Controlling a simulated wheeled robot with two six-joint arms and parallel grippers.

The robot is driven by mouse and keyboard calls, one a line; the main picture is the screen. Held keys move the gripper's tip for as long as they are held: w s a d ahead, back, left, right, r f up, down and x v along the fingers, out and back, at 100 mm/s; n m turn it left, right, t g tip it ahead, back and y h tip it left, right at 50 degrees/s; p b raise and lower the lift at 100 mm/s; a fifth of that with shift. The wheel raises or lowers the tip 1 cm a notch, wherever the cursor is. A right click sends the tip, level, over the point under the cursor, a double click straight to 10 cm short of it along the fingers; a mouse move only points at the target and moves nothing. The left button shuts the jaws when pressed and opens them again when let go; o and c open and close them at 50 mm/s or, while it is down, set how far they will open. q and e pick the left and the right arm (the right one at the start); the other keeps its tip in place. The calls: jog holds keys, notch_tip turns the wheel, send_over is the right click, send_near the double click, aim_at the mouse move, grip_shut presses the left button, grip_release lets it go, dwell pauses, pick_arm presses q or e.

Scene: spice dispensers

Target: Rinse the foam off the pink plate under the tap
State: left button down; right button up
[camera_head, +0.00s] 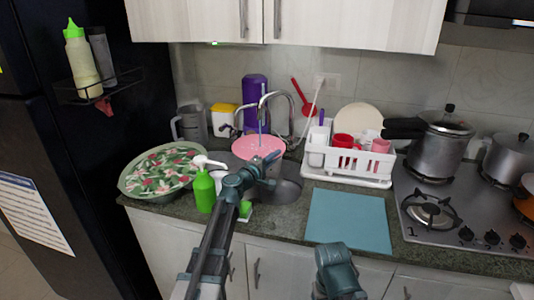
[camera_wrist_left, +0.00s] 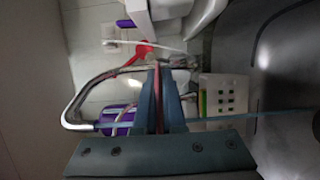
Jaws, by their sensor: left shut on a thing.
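The pink plate (camera_head: 258,146) is tilted up over the sink (camera_head: 287,190), beneath the tap (camera_head: 283,94). A thin bluish stream of water (camera_head: 260,118) comes down from the tap to the plate. My left gripper (camera_head: 266,163) is shut on the plate's near edge. In the left wrist view the plate (camera_wrist_left: 159,98) shows edge-on as a thin pink strip between the fingers, with the curved tap (camera_wrist_left: 78,102) beside it. Foam cannot be made out on the visible face. Part of my right arm shows at the bottom of the head view; its fingertips cannot be made out.
A green soap bottle (camera_head: 204,189) and a floral dish (camera_head: 138,190) stand left of the sink. A white dish rack (camera_head: 345,180) with cups stands to its right. A blue mat (camera_head: 348,221) lies bare in front of the rack, beside the stove (camera_head: 460,228).

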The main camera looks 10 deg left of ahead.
pick_arm(q)
jog(key=s, duration=0.8)
jog(key=shift+a, duration=0.2)
dwell(0.3)
jog(key=shift+r, duration=0.1)
dwell(1.2)
jog(key=s+r+p, duration=0.4)
jog(key=s, duration=0.1)
dwell(0.4)
jog(key=shift+a+f, duration=0.1)
